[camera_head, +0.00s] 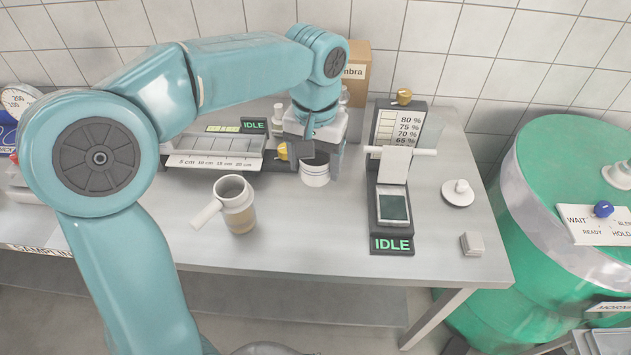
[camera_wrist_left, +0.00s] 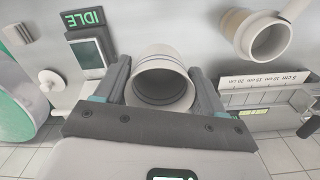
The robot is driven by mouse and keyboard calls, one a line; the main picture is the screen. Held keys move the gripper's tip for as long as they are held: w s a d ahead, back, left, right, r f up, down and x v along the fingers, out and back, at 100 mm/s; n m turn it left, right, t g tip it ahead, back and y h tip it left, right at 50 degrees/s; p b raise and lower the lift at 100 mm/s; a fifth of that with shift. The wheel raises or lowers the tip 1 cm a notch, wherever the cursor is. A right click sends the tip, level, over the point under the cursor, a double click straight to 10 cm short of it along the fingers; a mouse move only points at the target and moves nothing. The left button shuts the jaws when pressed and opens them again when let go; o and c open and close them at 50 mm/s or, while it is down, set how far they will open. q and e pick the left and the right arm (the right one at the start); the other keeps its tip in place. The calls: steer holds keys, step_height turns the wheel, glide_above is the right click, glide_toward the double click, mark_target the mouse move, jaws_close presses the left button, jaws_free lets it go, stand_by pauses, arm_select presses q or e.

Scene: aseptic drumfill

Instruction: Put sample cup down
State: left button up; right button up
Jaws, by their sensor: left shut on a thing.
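The white sample cup (camera_head: 315,171) is between the fingers of my left gripper (camera_head: 320,158), over the back middle of the steel table. In the left wrist view the cup (camera_wrist_left: 161,85) has an open round mouth and a finger of my left gripper (camera_wrist_left: 163,92) on each side. The gripper is shut on it. I cannot tell whether the cup's base touches the table. My right gripper is not in view.
A beige-banded cup with a handle (camera_head: 236,208) stands left of the sample cup. A device reading IDLE (camera_head: 392,205) stands to the right, and a ruler-marked device (camera_head: 212,162) to the left. A green drum (camera_head: 570,200) is beyond the table's right edge. The front middle table is clear.

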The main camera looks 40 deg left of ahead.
arm_select(q)
steer(key=shift+r, duration=0.8)
steer(key=d+f, duration=0.2)
steer(key=f, duration=0.2)
steer(key=d+f+m, duration=0.1)
steer(key=f, duration=0.4)
steer(key=w+d+f+m, duration=0.1)
steer(key=d+f, duration=0.1)
steer(key=f, duration=0.2)
steer(key=shift+w+d+f, duration=0.1)
steer(key=shift+d+f, duration=0.1)
steer(key=shift+d, duration=0.1)
steer(key=f, duration=0.1)
steer(key=w+d+f, duration=0.1)
steer(key=m, duration=0.1)
steer(key=shift+w+d+f, duration=0.3)
steer(key=shift+w+f, duration=0.1)
steer(key=shift+w+r, duration=0.1)
steer(key=shift+w, duration=0.1)
